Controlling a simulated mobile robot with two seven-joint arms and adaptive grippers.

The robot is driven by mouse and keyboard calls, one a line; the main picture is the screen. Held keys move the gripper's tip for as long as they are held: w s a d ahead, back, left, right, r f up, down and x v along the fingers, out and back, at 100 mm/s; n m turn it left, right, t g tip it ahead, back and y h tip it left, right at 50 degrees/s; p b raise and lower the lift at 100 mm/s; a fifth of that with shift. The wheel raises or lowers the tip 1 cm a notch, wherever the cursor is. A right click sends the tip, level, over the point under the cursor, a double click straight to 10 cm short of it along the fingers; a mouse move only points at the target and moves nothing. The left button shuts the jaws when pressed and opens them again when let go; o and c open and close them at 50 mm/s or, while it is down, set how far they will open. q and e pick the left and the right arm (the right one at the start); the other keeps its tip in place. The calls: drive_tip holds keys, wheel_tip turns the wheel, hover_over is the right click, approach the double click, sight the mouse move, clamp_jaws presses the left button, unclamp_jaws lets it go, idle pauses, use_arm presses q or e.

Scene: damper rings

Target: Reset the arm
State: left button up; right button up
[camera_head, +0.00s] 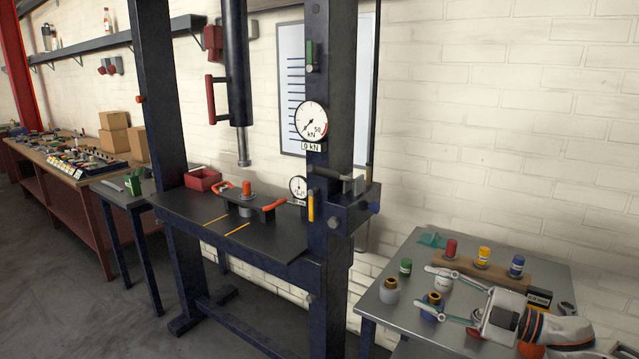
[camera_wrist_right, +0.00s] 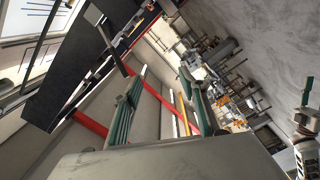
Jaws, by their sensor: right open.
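My right gripper (camera_head: 436,291) is over the small metal table at the lower right in the head view. Its two fingers are spread and point left, with no object held between them. In the right wrist view the open fingers (camera_wrist_right: 160,108) show green inner faces, with a gap between them. A grey cylinder with an orange top (camera_head: 389,290) and a blue one (camera_head: 432,303) stand close by the fingers. The left gripper does not show in the head view; a gripper-like part (camera_wrist_right: 304,120) is cut off at the wrist view's right edge, its jaws unclear.
The metal table (camera_head: 385,327) also carries a green-capped cylinder (camera_head: 405,267) and a wooden rack (camera_head: 500,270) with red, yellow and blue pieces. A dark press frame (camera_head: 332,230) stands to its left, its ram (camera_head: 241,145) above the press bed. Open floor lies front left.

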drive_tip(key=s+a+f+m+t+h, duration=0.1)
drive_tip(key=s+a+f+m+h, duration=0.15)
drive_tip(key=f, duration=0.35)
drive_tip(key=s+a+f+m+t+h, duration=0.1)
drive_tip(key=s+a+f+m+t, duration=0.1)
drive_tip(key=a+f+m, duration=0.3)
drive_tip(key=s+f+m+t+h, duration=0.1)
drive_tip(key=s+f+m+h, duration=0.15)
drive_tip(key=f, duration=0.35)
drive_tip(key=s+d+f+m+g+h, duration=0.2)
drive_tip(key=s+f+m+h, duration=0.1)
drive_tip(key=s+f, duration=0.6)
drive_tip(key=s+d+f+m+g+h, duration=0.1)
drive_tip(key=s+f+m+h, duration=0.2)
drive_tip(key=s+f, duration=0.6)
drive_tip(key=shift+s+d+f+m+g, duration=0.15)
drive_tip(key=shift+s+d+m+g, duration=0.25)
drive_tip(key=shift+s+m, duration=0.6)
